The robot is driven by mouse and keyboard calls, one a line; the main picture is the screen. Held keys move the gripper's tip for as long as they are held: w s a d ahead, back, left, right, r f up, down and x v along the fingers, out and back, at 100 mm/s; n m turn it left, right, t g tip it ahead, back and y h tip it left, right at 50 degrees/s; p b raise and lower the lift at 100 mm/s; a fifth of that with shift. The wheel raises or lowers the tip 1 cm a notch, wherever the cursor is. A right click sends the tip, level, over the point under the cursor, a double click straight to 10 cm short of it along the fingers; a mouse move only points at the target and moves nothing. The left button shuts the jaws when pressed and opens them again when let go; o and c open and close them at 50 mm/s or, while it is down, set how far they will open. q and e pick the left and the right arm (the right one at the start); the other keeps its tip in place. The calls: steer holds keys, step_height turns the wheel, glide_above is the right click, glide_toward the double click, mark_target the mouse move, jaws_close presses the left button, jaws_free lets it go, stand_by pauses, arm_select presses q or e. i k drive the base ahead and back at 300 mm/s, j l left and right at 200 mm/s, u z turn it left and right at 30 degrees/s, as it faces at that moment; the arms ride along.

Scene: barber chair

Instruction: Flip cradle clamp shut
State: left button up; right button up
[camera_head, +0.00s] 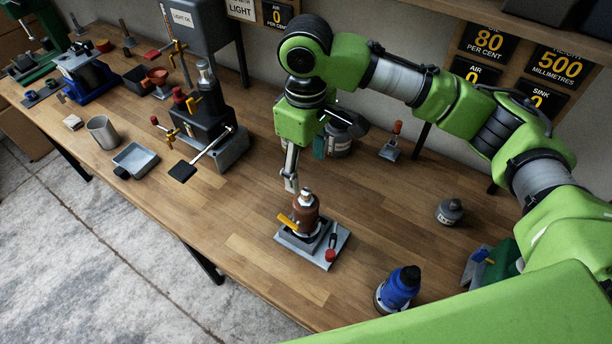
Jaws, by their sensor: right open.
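The cradle appears to be the small grey fixture (326,258) near the middle of the bench. A brown cylinder with a pale metal top (306,212) stands upright in it. A yellow lever (288,221) sticks out to the left of the cylinder. A red-tipped handle (331,250) is at its right front; whether the clamp is open or shut is too small to tell. My right gripper (291,183) is open and empty, pointing down just above and behind the cylinder, apart from it. My left gripper is not in view.
A blue and black bottle-like part (397,290) stands at the front right, a grey weight (449,211) behind it. A small red-topped stand (391,145) is at the back. A dark lever press (208,120) and a grey tray (136,160) are left. Bench around the fixture is clear.

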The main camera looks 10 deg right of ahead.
mark_target(330, 256)
steer(key=k+j, duration=0.15)
steer(key=k, duration=0.35)
steer(key=k+j, duration=0.15)
steer(key=k, duration=0.35)
steer(key=k+j, duration=0.15)
steer(key=k, duration=0.3)
